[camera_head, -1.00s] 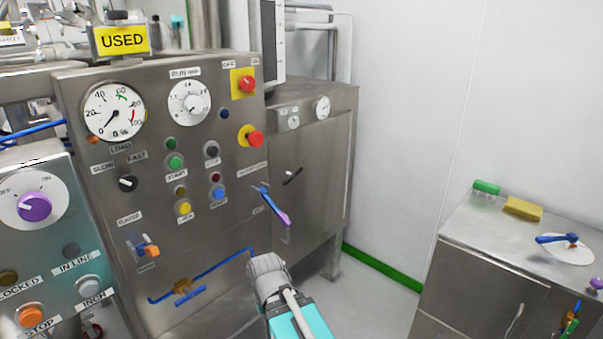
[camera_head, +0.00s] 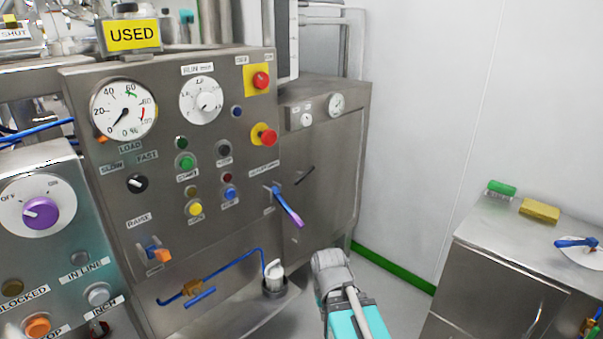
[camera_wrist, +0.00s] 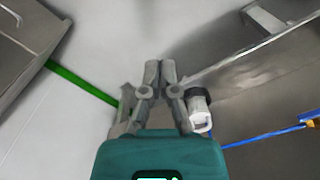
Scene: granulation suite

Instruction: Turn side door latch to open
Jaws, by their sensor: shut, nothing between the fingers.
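The side door (camera_head: 328,160) is a grey metal panel on the cabinet right of the control panel, and it looks closed. Its latch (camera_head: 305,176) seems to be the small dark slanted bar near the door's left part. My gripper shows in the wrist view (camera_wrist: 161,68) with its fingertips together and nothing between them. In the head view my teal and grey wrist is low, below and right of the latch and apart from it; the fingertips are hidden there. I cannot make out the latch in the wrist view.
A blue lever with a purple grip (camera_head: 288,207) sticks out from the control panel (camera_head: 120,200), left of the latch. A white-topped fitting (camera_head: 273,275) stands low beside my wrist. A metal side cabinet (camera_head: 500,270) is at right. Open floor lies between.

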